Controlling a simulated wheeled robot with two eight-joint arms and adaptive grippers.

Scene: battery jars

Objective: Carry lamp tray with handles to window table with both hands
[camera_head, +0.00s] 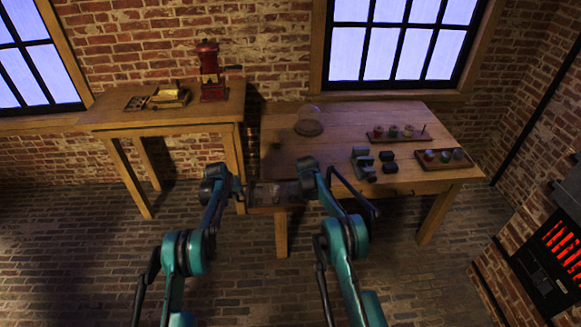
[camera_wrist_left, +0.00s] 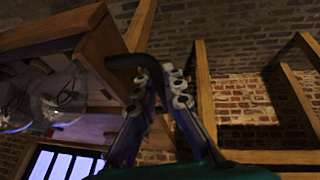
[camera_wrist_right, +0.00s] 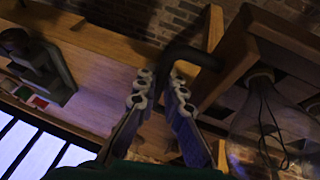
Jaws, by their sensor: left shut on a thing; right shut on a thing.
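The lamp tray (camera_head: 270,204) is a small wooden tray held level between my two grippers, in front of the left part of the right-hand table's front edge. Glass bulbs show on it in the left wrist view (camera_wrist_left: 60,106) and the right wrist view (camera_wrist_right: 265,135). My left gripper (camera_head: 240,187) is shut on a dark handle (camera_wrist_left: 118,61) at the tray's left end. My right gripper (camera_head: 308,182) is shut on the other dark handle (camera_wrist_right: 190,54). The wooden table (camera_head: 345,148) by the right window lies just beyond the tray. I cannot tell whether the tray touches its edge.
That table holds a glass dome (camera_head: 309,122), a jar tray (camera_head: 396,135), another small tray (camera_head: 445,158) and dark metal blocks (camera_head: 365,165). Its left middle is bare. A left table (camera_head: 115,115) carries a red grinder (camera_head: 210,75). A glowing red heater (camera_head: 560,245) stands far right.

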